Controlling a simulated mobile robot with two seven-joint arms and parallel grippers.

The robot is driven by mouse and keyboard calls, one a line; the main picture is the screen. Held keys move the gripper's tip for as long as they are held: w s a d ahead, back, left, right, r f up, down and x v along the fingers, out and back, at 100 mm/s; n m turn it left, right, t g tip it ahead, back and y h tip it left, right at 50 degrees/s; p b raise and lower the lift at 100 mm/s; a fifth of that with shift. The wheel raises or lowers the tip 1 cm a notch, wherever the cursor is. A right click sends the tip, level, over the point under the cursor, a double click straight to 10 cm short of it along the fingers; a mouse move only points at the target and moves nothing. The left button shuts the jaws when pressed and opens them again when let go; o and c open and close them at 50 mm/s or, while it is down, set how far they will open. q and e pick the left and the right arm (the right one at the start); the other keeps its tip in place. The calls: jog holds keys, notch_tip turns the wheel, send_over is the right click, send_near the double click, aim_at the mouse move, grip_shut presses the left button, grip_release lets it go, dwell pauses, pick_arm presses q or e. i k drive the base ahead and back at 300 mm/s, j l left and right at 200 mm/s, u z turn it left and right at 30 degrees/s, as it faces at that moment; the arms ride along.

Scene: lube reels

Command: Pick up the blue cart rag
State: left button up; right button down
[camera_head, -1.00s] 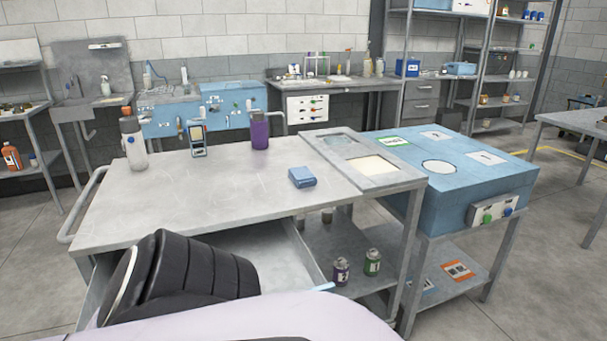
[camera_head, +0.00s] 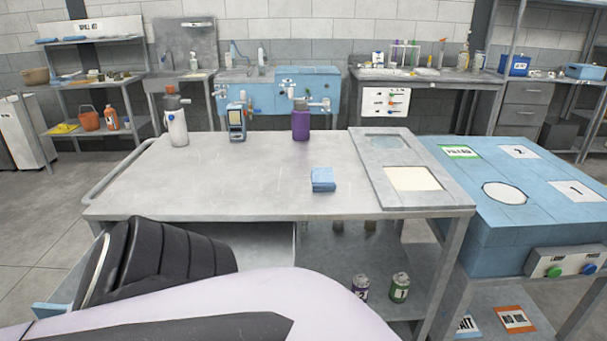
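The blue cart rag (camera_head: 323,180) is a small folded blue cloth. It lies flat on the grey cart top (camera_head: 235,185), right of the middle and left of the inset panel. Nothing touches it. One of my arms, black and pale lilac, crosses the bottom of the view in front of the cart. No gripper fingers show in the view, so both grippers are out of sight.
On the cart stand a white bottle (camera_head: 177,125), a small handheld device (camera_head: 236,122) and a purple bottle (camera_head: 300,122). A panel with two recesses (camera_head: 375,172) fills the right end. A blue box table (camera_head: 500,215) adjoins it. An open drawer (camera_head: 262,240) juts out in front.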

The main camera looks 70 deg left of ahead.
aim_at(322, 180)
jog(key=i+j+u, duration=0.1)
jog(key=i+u, duration=0.8)
jog(key=k+l, duration=0.05)
jog(key=k, duration=0.05)
